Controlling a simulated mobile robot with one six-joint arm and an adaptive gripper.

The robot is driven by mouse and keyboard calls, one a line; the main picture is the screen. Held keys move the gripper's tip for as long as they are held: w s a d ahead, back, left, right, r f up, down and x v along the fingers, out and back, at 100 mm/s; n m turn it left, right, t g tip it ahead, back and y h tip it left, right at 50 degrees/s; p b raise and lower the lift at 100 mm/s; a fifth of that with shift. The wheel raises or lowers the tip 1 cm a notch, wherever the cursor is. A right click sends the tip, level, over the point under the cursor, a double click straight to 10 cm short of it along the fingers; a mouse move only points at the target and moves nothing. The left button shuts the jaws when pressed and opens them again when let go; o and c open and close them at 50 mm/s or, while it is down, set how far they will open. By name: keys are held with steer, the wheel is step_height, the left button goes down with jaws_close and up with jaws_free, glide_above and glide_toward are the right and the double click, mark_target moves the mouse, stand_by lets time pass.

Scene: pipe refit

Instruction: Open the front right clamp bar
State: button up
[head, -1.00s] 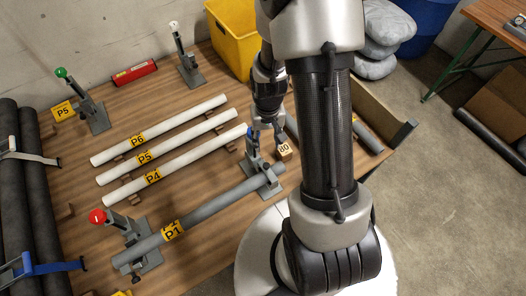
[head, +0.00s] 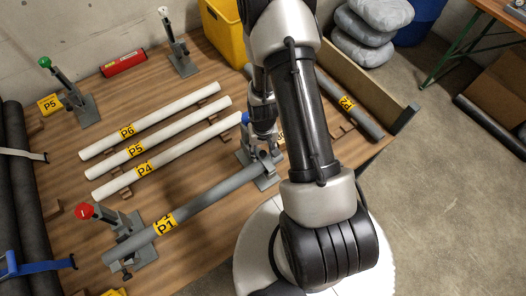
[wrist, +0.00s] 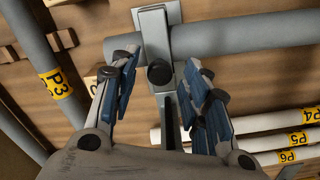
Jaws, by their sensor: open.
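The front right clamp (head: 268,180) stands at the right end of the grey pipe P1 (head: 202,201). Its blue-knobbed lever (head: 245,118) stands up beside my gripper (head: 265,148). In the wrist view the clamp's grey bar (wrist: 154,28) crosses over the pipe (wrist: 240,33), with a black knob (wrist: 160,75) on it. My gripper (wrist: 165,82) is open there, its blue-padded fingers apart on either side of the knob and the grey arm below it. I cannot tell whether a finger touches the clamp. My arm partly hides the clamp in the head view.
A red-knobbed clamp (head: 128,228) holds the pipe's left end. White pipes P4 (head: 170,158), P5 and P6 lie behind P1. Grey pipe P2 (head: 347,102) lies to the right, near the board's low wall (head: 375,90). A yellow bin (head: 222,38) stands at the back.

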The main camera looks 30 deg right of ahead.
steer(key=shift+c, duration=0.5)
jaws_close()
stand_by(0.4)
